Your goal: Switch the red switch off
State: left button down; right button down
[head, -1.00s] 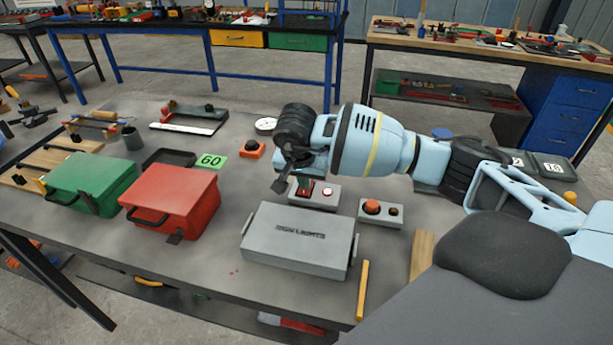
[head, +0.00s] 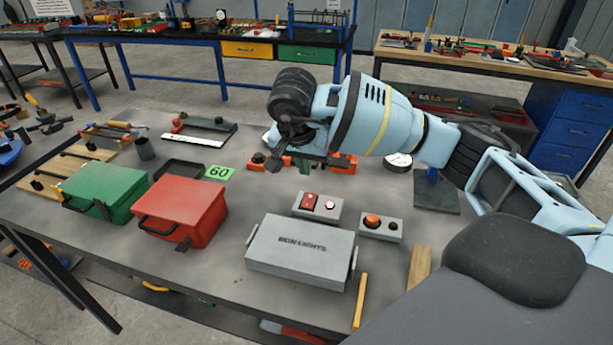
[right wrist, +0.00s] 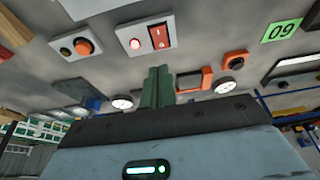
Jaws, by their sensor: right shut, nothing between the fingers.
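The red switch (head: 309,201) is a rocker set in a small grey box (head: 318,216) on the table, behind the large grey lidded box. A small round lamp (head: 330,206) sits to its right on the same box. In the right wrist view the red switch (right wrist: 158,36) shows white marks, and the lamp (right wrist: 134,43) beside it looks lit. My right gripper (head: 304,166) is above and behind the switch box, apart from it. Its green fingers (right wrist: 157,86) are together and empty. My left gripper is not in view.
The large grey box (head: 301,258) lies in front. Red (head: 181,210) and green (head: 105,189) boxes stand at left. An orange-framed part (head: 343,163) lies behind the gripper.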

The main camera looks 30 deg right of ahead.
jog(key=shift+v, duration=1.05)
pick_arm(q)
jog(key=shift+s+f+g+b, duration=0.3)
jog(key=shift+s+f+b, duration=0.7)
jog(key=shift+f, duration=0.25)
pick_arm(e)
jog(key=w+d+m, duration=0.1)
jog(key=m, duration=1.1)
jog(key=d+m+g+y, duration=0.1)
jog(key=m, duration=1.1)
jog(key=w+d+m+y, duration=0.1)
jog(key=m, duration=1.1)
jog(key=shift+w+r+g, duration=0.3)
jog(key=shift+w+r, duration=0.05)
jog(key=shift+r, duration=0.05)
